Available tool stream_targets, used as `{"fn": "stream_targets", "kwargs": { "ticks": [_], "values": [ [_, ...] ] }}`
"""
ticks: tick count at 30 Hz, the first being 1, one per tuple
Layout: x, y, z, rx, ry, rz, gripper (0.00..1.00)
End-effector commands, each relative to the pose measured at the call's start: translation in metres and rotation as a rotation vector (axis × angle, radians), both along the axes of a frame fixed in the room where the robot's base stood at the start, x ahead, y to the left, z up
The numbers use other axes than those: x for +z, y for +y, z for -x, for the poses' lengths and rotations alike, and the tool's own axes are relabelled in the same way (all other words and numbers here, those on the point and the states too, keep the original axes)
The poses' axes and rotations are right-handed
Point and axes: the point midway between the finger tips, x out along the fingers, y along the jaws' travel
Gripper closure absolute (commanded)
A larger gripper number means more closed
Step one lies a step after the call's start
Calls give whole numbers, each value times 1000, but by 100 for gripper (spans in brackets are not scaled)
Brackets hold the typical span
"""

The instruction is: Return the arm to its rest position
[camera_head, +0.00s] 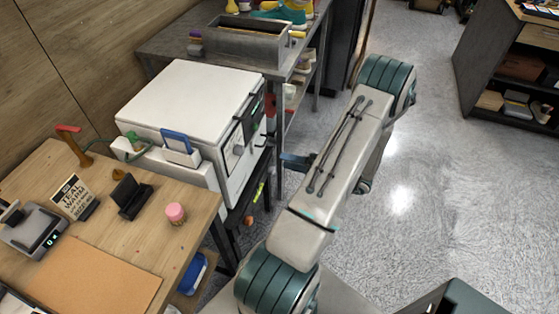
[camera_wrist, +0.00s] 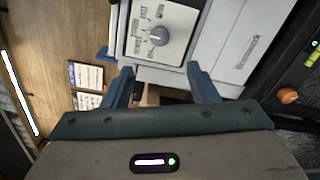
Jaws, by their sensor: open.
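My arm (camera_head: 330,165) reaches up from the bottom middle of the head view, over the open floor to the right of the white machine. My gripper (camera_wrist: 161,80) shows in the wrist view with its two blue-grey fingers spread apart and nothing held between them. In the head view, a dark part of the gripper (camera_head: 295,161) sticks out to the left of the arm, near the machine's front; the rest is hidden behind the arm. The white machine (camera_head: 190,92) stands between the wooden table and the grey bench. Its control dial (camera_wrist: 158,37) appears beyond the fingers in the wrist view.
The wooden table (camera_head: 114,251) at left bears a pink jar (camera_head: 175,213), a black stand (camera_head: 131,196), a sign (camera_head: 74,197) and a scale (camera_head: 33,231). A grey bin (camera_head: 240,42) sits on the grey bench. Dark shelving (camera_head: 510,65) stands at far right. Grey floor (camera_head: 440,180) is clear right of the arm.

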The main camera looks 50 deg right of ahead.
Motion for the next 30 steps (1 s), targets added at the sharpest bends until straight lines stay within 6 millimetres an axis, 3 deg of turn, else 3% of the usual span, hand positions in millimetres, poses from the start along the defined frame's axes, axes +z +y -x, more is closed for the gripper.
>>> {"fn": "stream_targets", "kwargs": {
  "ticks": [22, 26, 30],
  "values": [
    [5, 4, -2, 30, 0, 27, 47],
    [25, 27, -21, 163, -5, 147, 47],
    [55, 72, -44, 411, -37, 374, 47]
  ]
}}
